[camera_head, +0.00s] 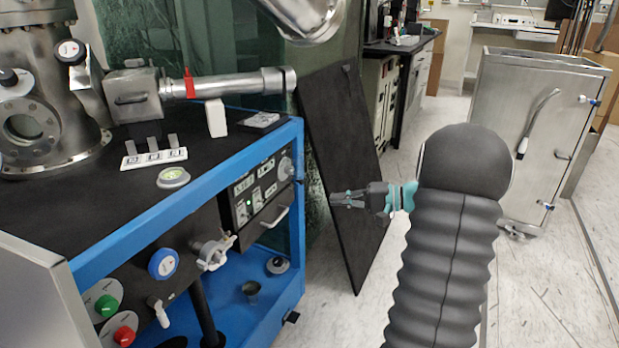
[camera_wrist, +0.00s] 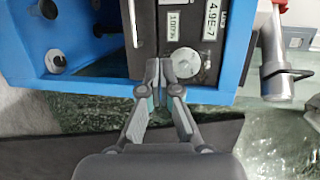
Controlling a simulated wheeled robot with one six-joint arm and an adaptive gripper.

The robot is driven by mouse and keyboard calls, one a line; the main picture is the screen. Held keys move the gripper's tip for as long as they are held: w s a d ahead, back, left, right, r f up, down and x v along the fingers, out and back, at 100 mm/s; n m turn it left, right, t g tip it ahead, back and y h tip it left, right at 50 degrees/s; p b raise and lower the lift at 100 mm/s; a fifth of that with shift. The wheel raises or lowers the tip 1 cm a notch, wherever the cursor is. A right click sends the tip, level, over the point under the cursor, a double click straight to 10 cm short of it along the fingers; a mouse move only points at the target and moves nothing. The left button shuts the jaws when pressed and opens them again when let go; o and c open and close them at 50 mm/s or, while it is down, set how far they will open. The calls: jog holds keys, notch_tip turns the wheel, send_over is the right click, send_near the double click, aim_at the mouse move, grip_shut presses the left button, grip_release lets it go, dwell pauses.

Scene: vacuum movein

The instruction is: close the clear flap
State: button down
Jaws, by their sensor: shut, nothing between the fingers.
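I cannot make out a clear flap for certain in either view. The instrument panel (camera_head: 258,195), with lit readouts, a round knob and a handle, is set in the blue-framed bench (camera_head: 290,135). My gripper (camera_head: 336,200) is shut and empty, to the right of this panel and in front of a leaning dark board. In the wrist view my gripper (camera_wrist: 159,72) points at the panel, its fingertips just left of the silver round knob (camera_wrist: 186,62) in the picture. Whether the fingertips touch anything cannot be told.
The dark board (camera_head: 340,130) leans upright beside the bench. Steel chamber parts (camera_head: 215,85) stand on the bench top. Green, marbled see-through sheeting (camera_head: 130,40) is behind it. A steel cabinet (camera_head: 550,110) stands at right, with open floor (camera_head: 555,270) before it.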

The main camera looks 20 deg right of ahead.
aim_at(303, 182)
jog(key=d+m+t, duration=0.1)
jog(key=d+t, duration=0.2)
jog(key=d, duration=0.4)
jog(key=x, duration=0.4)
jog(key=p+x, duration=0.1)
jog(key=x, duration=0.4)
jog(key=f+p+x, duration=0.1)
jog(key=x, duration=0.4)
jog(key=shift+w+d, duration=0.2)
jog(key=shift+w, duration=0.2)
jog(key=w+a+b, duration=0.1)
jog(key=b, duration=0.2)
jog(key=shift+f+t, duration=0.1)
jog(key=shift+t, duration=0.2)
